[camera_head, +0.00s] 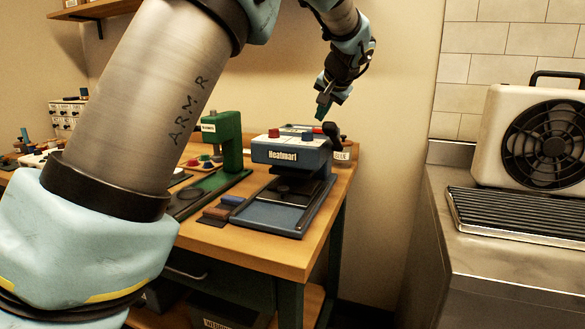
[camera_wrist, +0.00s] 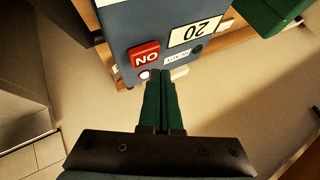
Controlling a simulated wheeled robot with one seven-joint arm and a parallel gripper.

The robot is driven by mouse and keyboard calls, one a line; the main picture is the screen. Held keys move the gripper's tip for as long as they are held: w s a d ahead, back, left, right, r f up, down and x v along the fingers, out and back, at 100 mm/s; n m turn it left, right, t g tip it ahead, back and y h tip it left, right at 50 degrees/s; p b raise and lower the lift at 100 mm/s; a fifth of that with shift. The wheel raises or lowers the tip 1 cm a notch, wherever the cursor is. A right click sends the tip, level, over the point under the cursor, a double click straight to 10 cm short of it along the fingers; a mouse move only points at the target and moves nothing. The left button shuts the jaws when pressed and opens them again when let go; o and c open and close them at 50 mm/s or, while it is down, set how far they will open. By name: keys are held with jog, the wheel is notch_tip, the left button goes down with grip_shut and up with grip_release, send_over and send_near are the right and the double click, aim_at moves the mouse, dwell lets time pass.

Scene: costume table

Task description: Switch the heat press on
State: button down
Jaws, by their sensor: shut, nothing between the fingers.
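The heat press (camera_head: 289,152), blue with a pale top and a "Heatmari" label, stands on the wooden table. Its black handle (camera_head: 332,131) is at the right. My gripper (camera_head: 322,112) is above its back right, fingers shut and empty. In the wrist view, the fingertips (camera_wrist: 158,78) are just below a blue housing (camera_wrist: 135,22) with a red switch (camera_wrist: 145,55) marked "ON", upside down. A pale, bright round spot (camera_wrist: 145,75) is beside the fingertips. A "20" label (camera_wrist: 196,31) and a dark round lamp (camera_wrist: 197,50) are right of the switch. Contact cannot be told.
A green press (camera_head: 223,140) stands left of the heat press. A fan unit (camera_head: 535,137) and a black grille (camera_head: 515,213) are on the metal counter at the right. A gap separates table and counter.

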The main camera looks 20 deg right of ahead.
notch_tip(320, 180, up, 6)
jog(key=p, duration=0.4)
dwell(0.4)
dwell(0.4)
